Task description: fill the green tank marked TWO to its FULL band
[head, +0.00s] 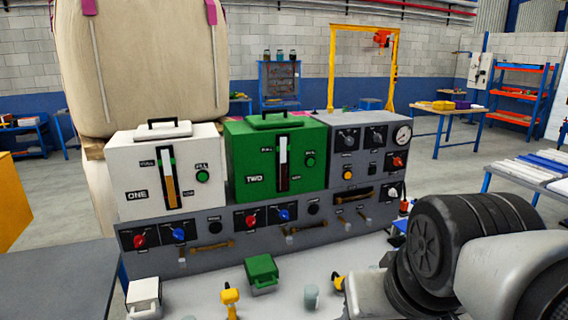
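The green tank marked TWO (276,160) stands in the middle of the panel, with a lid and dark handle on top. Its upright gauge (282,164) is pale in the upper part and brown in the lower part. A small green mark sits beside the gauge's upper part, and the brown appears to end below it. A green FILL button (310,162) is to the right of the gauge. Below the tank are a red knob (249,222) and a blue knob (284,214). My arm fills the lower right; my gripper's fingers are not visible.
A white tank marked ONE (155,172) stands left of the green one. A grey control box (365,150) with knobs and a dial is at right. A small green box (262,273), a small white box (144,298) and a yellow item (231,302) lie in front of the panel.

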